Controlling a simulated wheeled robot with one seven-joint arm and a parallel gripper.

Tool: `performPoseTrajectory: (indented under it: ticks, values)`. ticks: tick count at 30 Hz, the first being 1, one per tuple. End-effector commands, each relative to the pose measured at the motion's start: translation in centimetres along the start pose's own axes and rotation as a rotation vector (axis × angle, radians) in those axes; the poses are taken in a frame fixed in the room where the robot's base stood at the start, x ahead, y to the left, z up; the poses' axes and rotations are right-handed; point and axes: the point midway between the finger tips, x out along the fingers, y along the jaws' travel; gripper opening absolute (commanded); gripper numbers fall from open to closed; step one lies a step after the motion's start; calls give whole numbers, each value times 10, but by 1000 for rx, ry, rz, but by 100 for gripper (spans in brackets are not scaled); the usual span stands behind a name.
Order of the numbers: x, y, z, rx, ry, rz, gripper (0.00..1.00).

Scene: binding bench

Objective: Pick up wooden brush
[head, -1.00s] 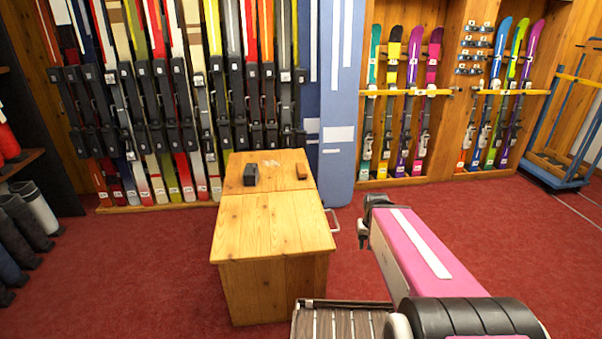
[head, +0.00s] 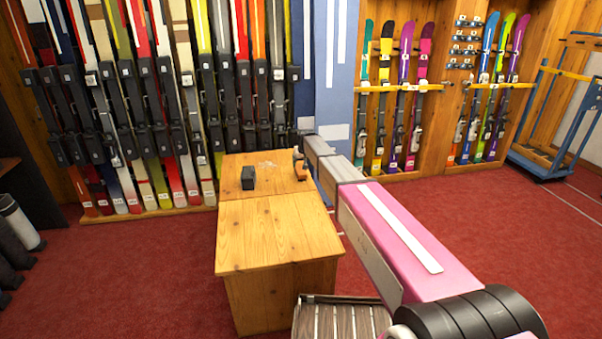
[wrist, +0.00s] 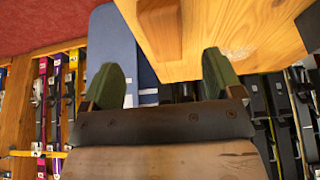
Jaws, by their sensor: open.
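The wooden brush (wrist: 160,32) is a small brown block lying on the pale wooden bench top. In the wrist view it is at the upper middle, just beyond my gripper (wrist: 163,75) and roughly between the lines of its two green fingertips. The fingers are apart with nothing between them.
A dark block (head: 248,177) stands on the bench (head: 270,235), left of the brush. The bench's near half is clear. A rack of skis (head: 160,110) stands close behind, with a blue panel (head: 335,90) at its right. Open red carpet (head: 480,240) lies to the right.

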Motion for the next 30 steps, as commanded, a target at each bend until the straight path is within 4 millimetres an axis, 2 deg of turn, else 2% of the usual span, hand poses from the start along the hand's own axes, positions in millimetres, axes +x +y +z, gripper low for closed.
performPoseTrajectory:
  ticks: [1,3,8,15,23,30]
  values:
    - [3,-5,-12,-5,6,-2,85]
    - [4,-8,-16,-8,11,-3,85]
    - [16,-9,-17,-8,12,-3,85]
    - [52,-8,-18,-8,12,-3,85]
    - [68,-7,-19,-8,11,-3,85]
    - [101,-4,-24,-7,11,-3,85]
